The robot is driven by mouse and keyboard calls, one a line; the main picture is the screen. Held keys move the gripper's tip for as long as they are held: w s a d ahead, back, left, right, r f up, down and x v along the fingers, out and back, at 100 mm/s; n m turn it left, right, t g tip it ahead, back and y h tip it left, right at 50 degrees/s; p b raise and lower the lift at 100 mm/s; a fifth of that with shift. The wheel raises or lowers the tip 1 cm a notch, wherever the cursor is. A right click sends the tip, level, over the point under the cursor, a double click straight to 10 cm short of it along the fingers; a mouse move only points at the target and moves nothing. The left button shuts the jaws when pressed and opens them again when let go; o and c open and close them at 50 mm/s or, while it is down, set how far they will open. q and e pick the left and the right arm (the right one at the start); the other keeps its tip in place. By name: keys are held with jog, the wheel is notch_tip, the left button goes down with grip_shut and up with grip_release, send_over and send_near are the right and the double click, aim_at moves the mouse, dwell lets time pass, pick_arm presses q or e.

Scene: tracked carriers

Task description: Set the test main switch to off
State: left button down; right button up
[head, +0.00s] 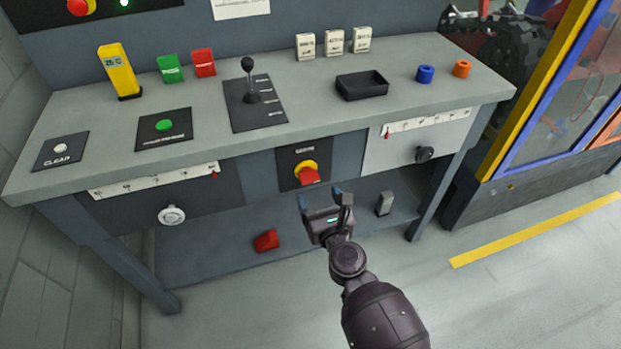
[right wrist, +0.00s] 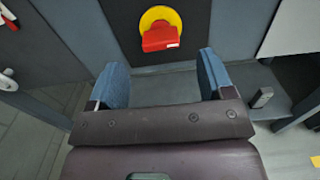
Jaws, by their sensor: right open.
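The main switch, a red handle on a yellow round base (head: 307,173), sits on a black plate (head: 290,160) on the bench's front panel. In the right wrist view the red handle (right wrist: 161,38) lies ahead of the fingers, with the yellow disc behind it. My right gripper (head: 322,197) is open and empty, just below and in front of the switch, not touching it. Its two blue fingers (right wrist: 163,78) stand apart in the right wrist view, with the handle beyond the gap between them. My left gripper is not in view.
The bench top (head: 310,90) carries a lever (head: 250,85), a green button (head: 164,125), a black tray (head: 361,85) and coloured blocks. A red block (head: 266,240) and grey block (head: 384,203) rest on the lower shelf.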

aim_at(311, 182)
jog(key=x, duration=0.4)
jog(key=shift+w+a+f, duration=0.1)
jog(key=shift+w+f, duration=0.1)
jog(key=shift+w, duration=0.15)
jog(key=shift+b+x, duration=0.4)
jog(key=shift+x, duration=0.55)
jog(key=shift+r, duration=0.1)
jog(key=c, duration=0.9)
